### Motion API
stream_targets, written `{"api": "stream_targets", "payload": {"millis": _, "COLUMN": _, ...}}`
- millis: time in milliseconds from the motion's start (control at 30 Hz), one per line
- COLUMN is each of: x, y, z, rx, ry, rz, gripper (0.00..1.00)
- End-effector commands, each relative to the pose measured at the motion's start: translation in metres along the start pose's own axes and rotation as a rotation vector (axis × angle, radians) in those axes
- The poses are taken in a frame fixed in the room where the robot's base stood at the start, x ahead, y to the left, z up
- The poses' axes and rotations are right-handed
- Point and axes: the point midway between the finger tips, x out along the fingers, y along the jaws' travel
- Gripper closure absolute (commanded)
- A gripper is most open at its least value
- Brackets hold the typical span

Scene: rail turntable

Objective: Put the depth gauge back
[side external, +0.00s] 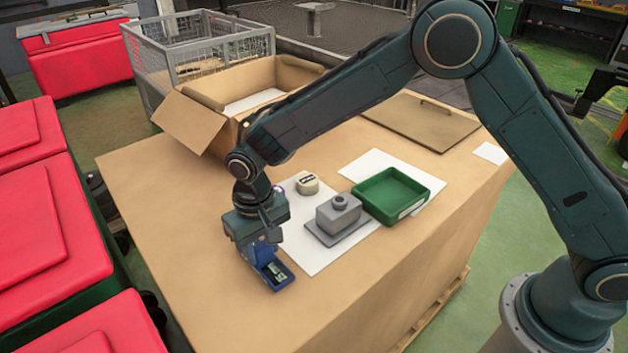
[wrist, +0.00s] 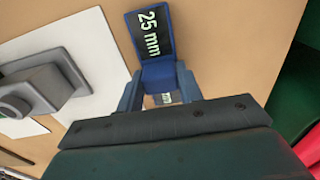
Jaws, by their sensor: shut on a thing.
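My gripper (side external: 260,250) is shut on a blue piece with a dark face, which I take to be the depth gauge (side external: 276,273). In the wrist view, the gauge (wrist: 152,35) shows "25 mm" in pale print, and my gripper (wrist: 160,92) has a blue finger on each side of its narrower near part. The gauge is low over the brown tabletop, at the left edge of a white sheet (side external: 311,257). I cannot tell whether it touches the table. A grey block with a round top (side external: 338,212) on a flat base stands to the right, apart from the gauge.
A green tray (side external: 391,194) stands right of the grey block. A small beige round item (side external: 307,184) with a dark label sits behind it. An open cardboard box (side external: 205,120) and a wire cage (side external: 196,45) are at the back. The table's front left is clear.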

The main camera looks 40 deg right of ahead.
Motion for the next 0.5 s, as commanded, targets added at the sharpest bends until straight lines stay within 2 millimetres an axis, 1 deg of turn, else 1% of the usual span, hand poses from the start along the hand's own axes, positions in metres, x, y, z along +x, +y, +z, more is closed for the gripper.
{"api": "stream_targets", "payload": {"millis": 100, "x": 0.0023, "y": 0.0, "z": -0.0001, "rx": 0.0, "ry": 0.0, "rz": 0.0, "gripper": 0.82}}
{"api": "stream_targets", "payload": {"millis": 133, "x": 0.0028, "y": 0.0, "z": 0.0001, "rx": 0.0, "ry": 0.0, "rz": 0.0, "gripper": 0.62}}
{"api": "stream_targets", "payload": {"millis": 233, "x": 0.0024, "y": 0.0, "z": 0.0, "rx": 0.0, "ry": 0.0, "rz": 0.0, "gripper": 0.42}}
{"api": "stream_targets", "payload": {"millis": 500, "x": 0.0023, "y": 0.0, "z": 0.0, "rx": 0.0, "ry": 0.0, "rz": 0.0, "gripper": 0.42}}
